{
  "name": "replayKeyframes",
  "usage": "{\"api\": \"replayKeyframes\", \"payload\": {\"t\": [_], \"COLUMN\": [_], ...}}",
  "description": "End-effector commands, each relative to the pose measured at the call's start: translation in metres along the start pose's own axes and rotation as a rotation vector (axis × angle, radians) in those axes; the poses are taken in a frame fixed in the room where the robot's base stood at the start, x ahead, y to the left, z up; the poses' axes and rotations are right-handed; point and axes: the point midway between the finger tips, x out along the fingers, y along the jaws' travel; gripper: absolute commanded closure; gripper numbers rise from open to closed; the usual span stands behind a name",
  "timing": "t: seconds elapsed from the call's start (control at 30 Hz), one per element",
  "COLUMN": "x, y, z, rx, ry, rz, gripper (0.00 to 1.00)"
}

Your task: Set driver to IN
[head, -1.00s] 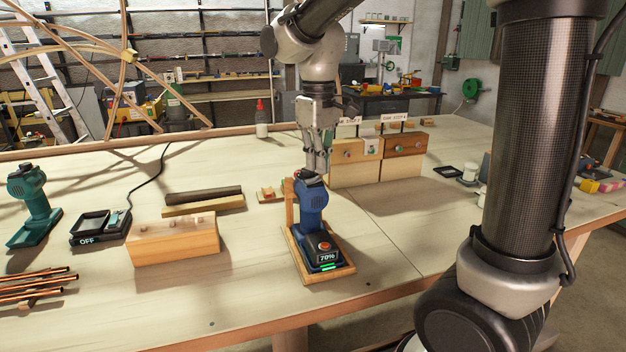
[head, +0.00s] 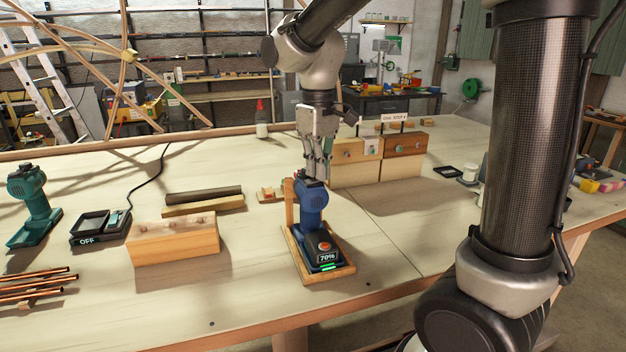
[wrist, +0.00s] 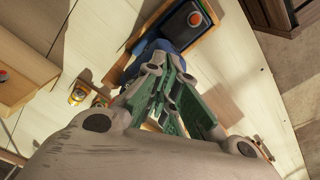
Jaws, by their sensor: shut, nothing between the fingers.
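The blue driver (head: 309,203) stands upright in a wooden cradle (head: 340,272) at the middle of the bench. Its base has an orange-red button, a display reading 70% and a lit green bar. My gripper (head: 318,174) is shut and empty, pointing down at the top rear of the driver. I cannot tell whether the fingertips touch it. In the wrist view the gripper's green-padded fingers (wrist: 172,100) cover much of the blue body, and the driver's base (wrist: 185,20) shows beyond them. The direction selector's IN or OUT marking cannot be read.
A teal driver (head: 34,205) and a charger marked OFF (head: 90,230) stand at the left. A wooden block (head: 175,238) lies left of the cradle. Wooden boxes with knobs (head: 375,160) stand close behind to the right.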

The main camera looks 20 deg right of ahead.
Motion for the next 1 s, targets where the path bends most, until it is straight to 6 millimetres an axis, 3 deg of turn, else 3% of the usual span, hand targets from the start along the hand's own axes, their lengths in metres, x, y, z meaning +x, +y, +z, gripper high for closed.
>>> {"api": "replayKeyframes", "payload": {"t": [0.53, 1.0], "x": [0.004, -0.036], "y": [0.0, 0.0], "z": [0.0, 0.0], "rx": [0.0, 0.0], "ry": [0.001, 0.002], "rz": [0.0, 0.0], "gripper": [1.0, 1.0]}}
